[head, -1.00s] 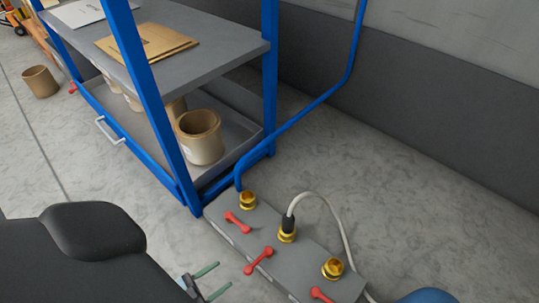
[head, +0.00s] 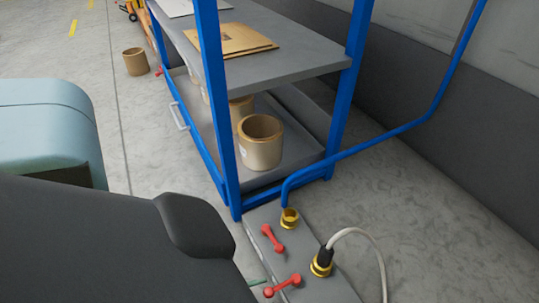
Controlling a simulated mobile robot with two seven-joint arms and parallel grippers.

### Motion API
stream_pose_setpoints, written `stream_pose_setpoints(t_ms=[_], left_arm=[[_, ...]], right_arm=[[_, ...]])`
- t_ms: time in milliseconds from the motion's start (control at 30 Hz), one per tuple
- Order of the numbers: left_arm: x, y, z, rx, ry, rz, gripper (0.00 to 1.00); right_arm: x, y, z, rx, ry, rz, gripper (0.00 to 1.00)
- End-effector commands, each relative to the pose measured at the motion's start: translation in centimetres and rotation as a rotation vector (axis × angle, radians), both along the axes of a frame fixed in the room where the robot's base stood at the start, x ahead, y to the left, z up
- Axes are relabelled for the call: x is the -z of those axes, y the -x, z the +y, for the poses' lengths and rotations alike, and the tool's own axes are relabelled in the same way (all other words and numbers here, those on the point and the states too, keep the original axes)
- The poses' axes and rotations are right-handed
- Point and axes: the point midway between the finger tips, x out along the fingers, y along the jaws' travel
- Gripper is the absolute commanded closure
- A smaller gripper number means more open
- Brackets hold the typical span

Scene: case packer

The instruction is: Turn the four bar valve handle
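A grey valve block (head: 330,292) lies on the floor at the bottom of the head view. It carries a red bar handle (head: 272,238) and a second red bar handle (head: 282,286) nearer to me. Any further handles are out of frame, and no pressure marking is readable. My dark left arm comes in from the lower left. Only a green finger of my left gripper (head: 257,283) shows, just left of the nearer handle. The arm hides the rest, so contact and finger opening cannot be told. My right gripper is not in view.
Brass fittings (head: 289,219) sit on the block, one with a black plug and pale cable (head: 375,245). A blue pipe (head: 370,138) rises behind. A blue-framed shelf (head: 290,60) with brown tubs (head: 260,150) stands beyond.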

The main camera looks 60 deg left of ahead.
Motion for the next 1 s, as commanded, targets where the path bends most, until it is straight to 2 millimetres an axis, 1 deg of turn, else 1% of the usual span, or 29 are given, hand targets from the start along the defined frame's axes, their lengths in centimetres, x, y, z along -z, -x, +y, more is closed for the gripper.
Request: stream_pose_setpoints(t_ms=[33,100,200,333,533,567,933,1000], left_arm=[[0.0,-0.7,-0.2,-0.001,0.0,-0.001,0.49],[0.0,-1.4,-0.4,0.0,-0.001,-0.001,0.49],[0.0,-2.1,-0.6,0.001,-0.001,0.0,0.49],[0.0,-2.5,-0.7,0.0,-0.001,0.002,0.49],[0.0,-2.5,-0.7,0.001,-0.002,0.002,0.49],[0.0,-2.5,-0.7,0.001,-0.001,0.001,0.51],[0.0,-2.5,-0.7,0.001,-0.001,0.001,0.99],[0.0,-2.5,-0.7,0.001,-0.001,0.001,1.0]], right_arm=[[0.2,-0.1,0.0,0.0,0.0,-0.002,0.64],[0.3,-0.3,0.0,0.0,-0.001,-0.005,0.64],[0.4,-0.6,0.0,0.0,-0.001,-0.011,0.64],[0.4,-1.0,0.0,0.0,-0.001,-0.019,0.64],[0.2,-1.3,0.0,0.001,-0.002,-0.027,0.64],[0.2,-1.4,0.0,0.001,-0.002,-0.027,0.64],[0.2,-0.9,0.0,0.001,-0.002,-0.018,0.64],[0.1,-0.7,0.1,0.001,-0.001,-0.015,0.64]])
